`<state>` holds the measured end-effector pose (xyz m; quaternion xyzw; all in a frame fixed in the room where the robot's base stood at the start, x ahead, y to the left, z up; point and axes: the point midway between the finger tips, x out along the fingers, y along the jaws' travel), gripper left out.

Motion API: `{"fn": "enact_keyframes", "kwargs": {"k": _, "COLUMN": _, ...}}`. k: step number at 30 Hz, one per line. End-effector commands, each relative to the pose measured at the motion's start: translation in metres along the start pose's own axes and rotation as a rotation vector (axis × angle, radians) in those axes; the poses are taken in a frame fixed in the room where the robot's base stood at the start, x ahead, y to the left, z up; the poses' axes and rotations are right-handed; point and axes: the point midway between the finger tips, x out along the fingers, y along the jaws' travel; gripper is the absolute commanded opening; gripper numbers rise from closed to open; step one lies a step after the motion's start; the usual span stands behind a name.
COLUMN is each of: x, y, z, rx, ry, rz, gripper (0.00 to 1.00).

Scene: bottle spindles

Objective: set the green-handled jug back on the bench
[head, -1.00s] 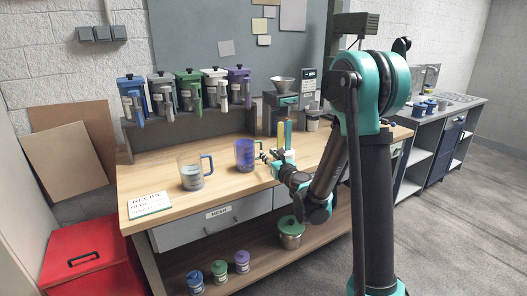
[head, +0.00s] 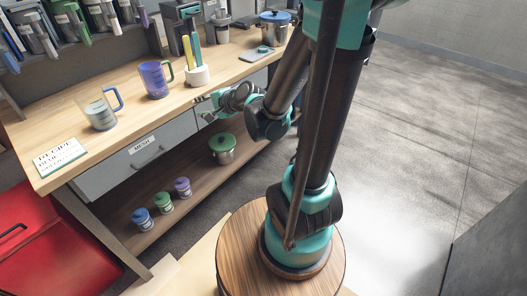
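A jug with purple contents and a dark green-looking handle (head: 154,80) stands upright on the wooden bench (head: 225,57) in the head view. Its handle points right. My gripper (head: 204,99) is near the bench's front edge, to the right of and below this jug in the picture, and apart from it. The fingers are small and seen from the side, so whether they are open or shut is unclear. Nothing shows in them.
A clear jug with a blue handle (head: 100,112) stands to the left, beside a recipe card (head: 60,157). A white holder (head: 198,77) with yellow and green upright pieces stands right of the purple jug. A lidded pot (head: 222,149) and small jars are on the lower shelf.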

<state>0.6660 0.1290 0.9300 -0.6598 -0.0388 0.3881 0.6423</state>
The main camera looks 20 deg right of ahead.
Motion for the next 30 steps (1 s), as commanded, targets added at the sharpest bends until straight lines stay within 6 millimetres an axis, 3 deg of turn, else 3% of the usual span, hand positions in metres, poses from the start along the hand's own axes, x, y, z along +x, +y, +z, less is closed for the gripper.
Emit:
{"fn": "enact_keyframes", "kwargs": {"k": 1, "x": -0.017, "y": 0.025, "z": -0.003, "rx": -0.156, "ry": 0.017, "rz": 0.088, "gripper": 0.29}}
{"fn": "enact_keyframes", "kwargs": {"k": 6, "x": -0.079, "y": 0.111, "z": -0.022, "rx": -0.658, "ry": 0.009, "rz": 0.430, "gripper": 0.29}}
{"fn": "enact_keyframes", "kwargs": {"k": 9, "x": -0.116, "y": 0.151, "z": -0.035, "rx": -0.868, "ry": -0.028, "rz": 0.612, "gripper": 0.29}}
{"fn": "enact_keyframes", "kwargs": {"k": 12, "x": -0.145, "y": 0.178, "z": -0.044, "rx": -1.002, "ry": -0.072, "rz": 0.748, "gripper": 0.29}}
{"fn": "enact_keyframes", "kwargs": {"k": 18, "x": -0.170, "y": 0.197, "z": -0.053, "rx": -1.101, "ry": -0.115, "rz": 0.858, "gripper": 0.29}}
{"fn": "enact_keyframes", "kwargs": {"k": 30, "x": -0.170, "y": 0.197, "z": -0.053, "rx": -1.103, "ry": -0.115, "rz": 0.858, "gripper": 0.29}}
